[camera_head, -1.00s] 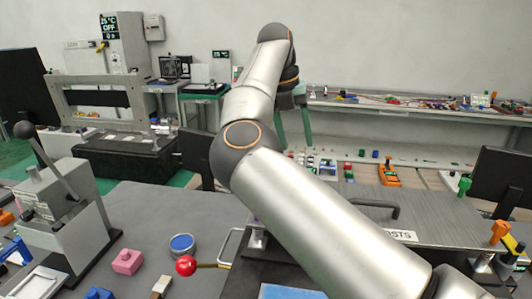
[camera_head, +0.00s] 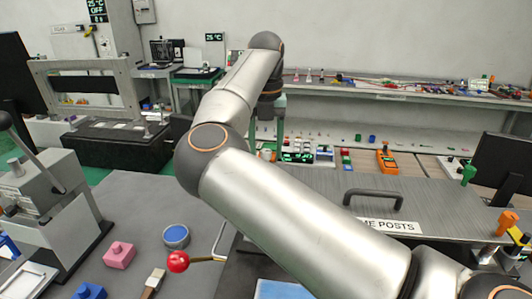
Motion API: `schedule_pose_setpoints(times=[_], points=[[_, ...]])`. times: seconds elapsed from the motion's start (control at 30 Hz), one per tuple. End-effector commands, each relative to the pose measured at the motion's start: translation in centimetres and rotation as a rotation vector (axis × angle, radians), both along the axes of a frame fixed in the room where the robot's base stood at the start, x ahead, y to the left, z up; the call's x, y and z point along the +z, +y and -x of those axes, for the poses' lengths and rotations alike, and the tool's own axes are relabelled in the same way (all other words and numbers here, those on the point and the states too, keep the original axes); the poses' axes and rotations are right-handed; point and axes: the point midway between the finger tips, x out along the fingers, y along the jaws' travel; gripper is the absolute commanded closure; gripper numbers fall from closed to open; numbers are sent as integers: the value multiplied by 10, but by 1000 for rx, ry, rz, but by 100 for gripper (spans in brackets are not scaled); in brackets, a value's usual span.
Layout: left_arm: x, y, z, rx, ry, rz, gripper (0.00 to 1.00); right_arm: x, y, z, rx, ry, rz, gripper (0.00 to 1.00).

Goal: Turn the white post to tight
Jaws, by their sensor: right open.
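No white post shows in this view; my right arm covers part of the scene. A grey panel (camera_head: 330,185) with a dark handle carries a partly hidden label (camera_head: 392,225) reading "ME POSTS". A green post (camera_head: 467,175) and an orange post (camera_head: 507,222) stand at its right side. My right arm crosses the picture from the lower right. My right gripper (camera_head: 266,141) points down at the far end, with two green fingers spread apart and nothing visible between them. It appears above the area beyond the panel. My left gripper is not in view.
A grey lever fixture (camera_head: 50,205) stands at the left. A red ball knob (camera_head: 178,262), a blue-topped round tin (camera_head: 176,236) and a pink block (camera_head: 119,255) are on the dark table. A monitor (camera_head: 502,170) stands at the right. A back bench holds small parts.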

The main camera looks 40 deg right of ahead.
Motion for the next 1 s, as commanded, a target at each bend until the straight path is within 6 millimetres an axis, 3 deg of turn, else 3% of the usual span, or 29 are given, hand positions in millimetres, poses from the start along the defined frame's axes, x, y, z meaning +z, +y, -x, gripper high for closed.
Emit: schedule_pose_setpoints(times=[0.2, 0.47, 1.0], points=[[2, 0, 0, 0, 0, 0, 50, -16, 0, 0, 1, -1, 1, 42], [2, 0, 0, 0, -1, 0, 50, -18, 0, 0, 1, -1, 1, 42], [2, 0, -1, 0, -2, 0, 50, -18, 0, 0, 0, 0, 1, 100]])
